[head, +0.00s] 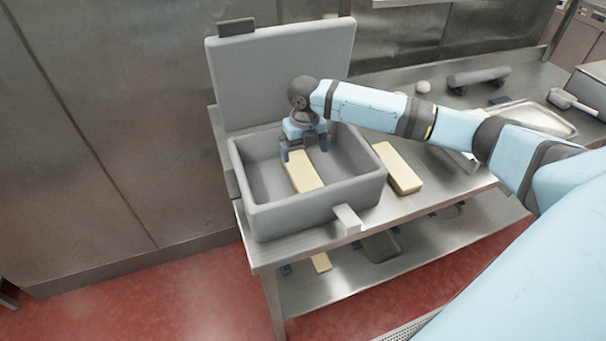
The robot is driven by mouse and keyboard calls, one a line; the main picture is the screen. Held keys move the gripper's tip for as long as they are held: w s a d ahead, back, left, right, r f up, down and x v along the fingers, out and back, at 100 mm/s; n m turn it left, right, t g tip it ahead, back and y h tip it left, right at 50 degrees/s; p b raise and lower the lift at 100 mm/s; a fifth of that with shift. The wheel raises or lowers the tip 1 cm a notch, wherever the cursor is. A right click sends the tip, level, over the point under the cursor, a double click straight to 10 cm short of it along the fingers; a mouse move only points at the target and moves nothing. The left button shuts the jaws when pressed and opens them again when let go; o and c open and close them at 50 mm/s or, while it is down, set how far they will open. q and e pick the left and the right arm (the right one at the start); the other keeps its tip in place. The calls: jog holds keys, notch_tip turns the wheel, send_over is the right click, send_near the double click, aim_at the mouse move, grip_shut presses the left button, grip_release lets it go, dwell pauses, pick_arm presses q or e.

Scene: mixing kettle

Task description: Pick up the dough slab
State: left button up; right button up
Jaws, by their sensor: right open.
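A pale yellow dough slab (302,172) lies inside the open grey bin (315,207), running from under my right gripper toward the bin's front wall. My right gripper (304,151) points down into the bin with its fingers apart, one on each side of the slab's far end. I cannot tell whether the fingers touch the slab. Its far end is partly hidden by the gripper. A second similar slab (398,168) lies on the steel table just right of the bin. My left gripper is not in view.
The bin's lid (283,75) stands raised behind it. A grey handle or latch (347,218) sticks out at the bin's front. The steel table (440,186) holds a roller (479,77) and a tray (533,117) at the right. Another yellow piece (321,262) lies on the lower shelf.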

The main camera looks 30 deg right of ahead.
send_over(304, 174)
notch_tip(304, 174, down, 5)
jog(key=shift+r, duration=0.2)
notch_tip(304, 174, down, 6)
jog(key=shift+r+p, duration=0.25)
jog(key=shift+p, duration=0.25)
jog(key=shift+r, duration=0.1)
jog(key=c, duration=1.3)
